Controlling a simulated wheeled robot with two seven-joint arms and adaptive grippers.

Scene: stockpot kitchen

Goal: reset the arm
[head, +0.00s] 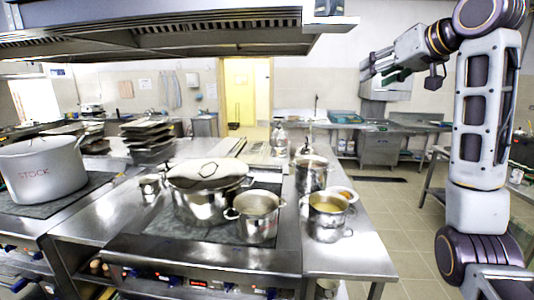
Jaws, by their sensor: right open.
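My right arm (485,110) rises along the right side of the view, bends at the top and reaches left. My right gripper (368,66) is at its end, raised high over the floor at the right and pointing left. It is open, and I see nothing between its fingers. It is apart from the pots and counters. My left arm and left gripper are not in view.
A white stockpot (42,170) marked STOCK stands at the left. A lidded pot (208,188) and smaller steel pots (257,218) stand on the central range. An extractor hood (170,32) hangs above. The tiled floor (400,210) at the right is partly clear.

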